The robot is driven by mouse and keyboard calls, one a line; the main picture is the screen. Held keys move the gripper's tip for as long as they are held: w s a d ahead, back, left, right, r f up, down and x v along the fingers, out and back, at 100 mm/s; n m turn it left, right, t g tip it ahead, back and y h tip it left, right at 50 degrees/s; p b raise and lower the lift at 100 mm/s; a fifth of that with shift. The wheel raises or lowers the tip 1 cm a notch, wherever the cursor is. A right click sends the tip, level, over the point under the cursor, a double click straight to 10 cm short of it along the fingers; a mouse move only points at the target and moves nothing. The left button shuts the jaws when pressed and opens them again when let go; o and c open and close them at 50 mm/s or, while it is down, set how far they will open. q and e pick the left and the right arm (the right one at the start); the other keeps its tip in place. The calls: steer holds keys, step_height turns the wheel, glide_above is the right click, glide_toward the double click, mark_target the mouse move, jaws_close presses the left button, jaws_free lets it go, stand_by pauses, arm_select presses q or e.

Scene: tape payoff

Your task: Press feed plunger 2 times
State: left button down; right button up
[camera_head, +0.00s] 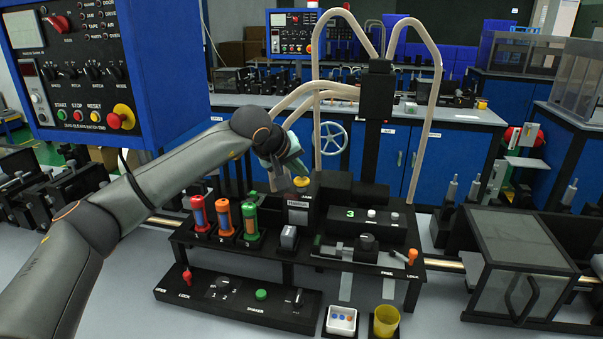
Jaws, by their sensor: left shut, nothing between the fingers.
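My left gripper (292,168) is shut and empty, pointing down above the back of the black machine (293,192). A yellow round knob (301,181) shows just under its fingertips. I cannot tell whether they touch. No readable label tells which knob is the feed plunger. My right gripper is not in view.
Red, orange and green-topped cylinders (223,217) stand left on the black rack. A control panel (268,299) lies in front. A white tray (341,321) and yellow cup (386,321) stand at the front. A clear-sided box (520,290) is at right. Pale tubes (425,130) arch behind.

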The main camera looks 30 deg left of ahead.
mark_target(300, 181)
arm_select(q)
steer(key=shift+f, duration=0.4)
steer(key=shift+r, duration=0.1)
steer(key=shift+r+p, duration=1.35)
steer(key=shift+r, duration=0.35)
step_height(300, 181, up, 5)
steer(key=p, duration=0.4)
stand_by(2.0)
